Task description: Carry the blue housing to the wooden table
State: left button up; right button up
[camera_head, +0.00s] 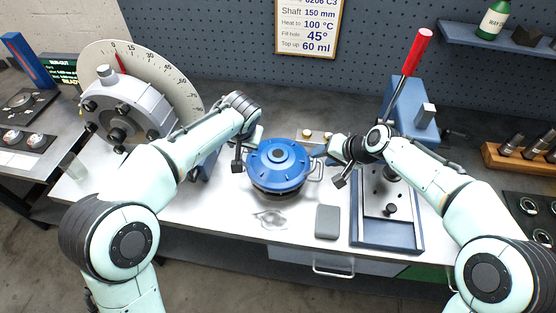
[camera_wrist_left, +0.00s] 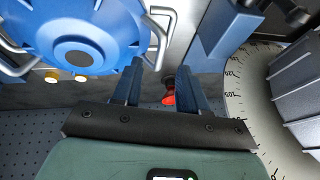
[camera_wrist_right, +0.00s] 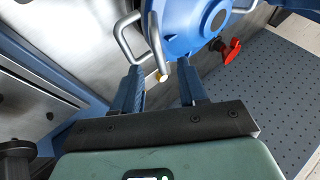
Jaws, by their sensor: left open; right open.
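The blue housing (camera_head: 278,155), round with a hub in its middle and metal loop handles, sits upright on the pale workbench between my grippers. My left gripper (camera_head: 247,152) is open at its left side; in the left wrist view the housing (camera_wrist_left: 85,40) and a handle (camera_wrist_left: 156,42) lie beyond the open fingers (camera_wrist_left: 160,85). My right gripper (camera_head: 336,168) is open at its right side, near the right handle (camera_head: 317,170). In the right wrist view a handle (camera_wrist_right: 128,38) is just ahead of the open fingers (camera_wrist_right: 160,92). No wooden table can be made out.
A grey machine with a dial (camera_head: 130,105) stands at left. A blue press with a red lever (camera_head: 416,52) and a blue-edged plate (camera_head: 388,240) stand at right. A grey pad (camera_head: 327,221) and a clear bag (camera_head: 270,219) lie in front. A pegboard (camera_head: 210,40) closes the back.

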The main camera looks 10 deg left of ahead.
aim_at(242, 150)
pick_arm(q)
jog(key=x, duration=0.5)
pick_arm(e)
jog(key=x, duration=0.5)
pick_arm(q)
grip_shut()
pick_arm(e)
grip_shut()
dwell(0.6)
jog(key=shift+a, duration=0.1)
